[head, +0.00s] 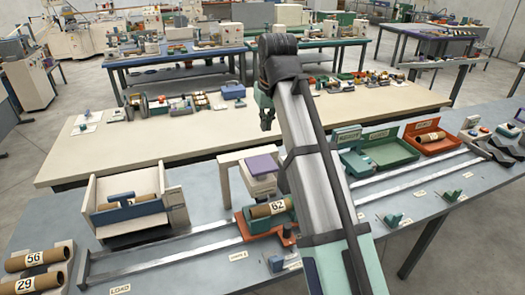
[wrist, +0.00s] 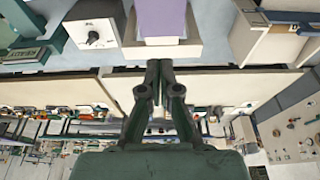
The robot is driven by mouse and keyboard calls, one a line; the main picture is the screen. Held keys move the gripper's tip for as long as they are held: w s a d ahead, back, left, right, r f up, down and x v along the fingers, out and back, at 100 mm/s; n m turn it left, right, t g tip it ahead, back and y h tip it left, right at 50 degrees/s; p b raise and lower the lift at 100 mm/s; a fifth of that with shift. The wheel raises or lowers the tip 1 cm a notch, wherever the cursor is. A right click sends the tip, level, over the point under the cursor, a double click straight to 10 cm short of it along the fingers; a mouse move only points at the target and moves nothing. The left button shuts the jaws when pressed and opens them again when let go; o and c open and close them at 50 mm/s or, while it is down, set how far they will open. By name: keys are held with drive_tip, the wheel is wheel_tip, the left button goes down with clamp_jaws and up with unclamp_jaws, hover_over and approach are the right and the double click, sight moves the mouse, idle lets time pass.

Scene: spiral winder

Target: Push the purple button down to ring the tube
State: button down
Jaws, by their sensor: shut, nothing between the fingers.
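The purple button (head: 262,164) is a flat-topped purple block on a white press housing (head: 262,184), left of my arm. In the wrist view the purple button (wrist: 161,18) is at the top middle, above a white part of the housing. A brown tube marked 62 (head: 268,209) lies in a green and orange carriage (head: 265,228) in front of the press. My gripper (head: 266,118) hangs above and behind the button in the head view, partly hidden by my arm. In the wrist view its fingers (wrist: 159,66) are together and empty, apart from the button.
A white bin (head: 137,207) with a tube stands at the left. Tubes 56 and 29 (head: 38,270) lie at the front left. Green (head: 390,153) and orange (head: 431,139) trays stand at the right. Metal rails (head: 160,243) run along the blue-grey bench.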

drive_tip(key=p, duration=0.4)
hover_over(262, 162)
drive_tip(key=s, duration=0.1)
wheel_tip(262, 162, down, 12)
drive_tip(key=shift+s+d+r, duration=0.1)
drive_tip(key=shift+d+r, duration=0.05)
drive_tip(key=shift+r, duration=0.1)
drive_tip(key=shift+f+p, duration=0.35)
drive_tip(key=shift+f, duration=0.65)
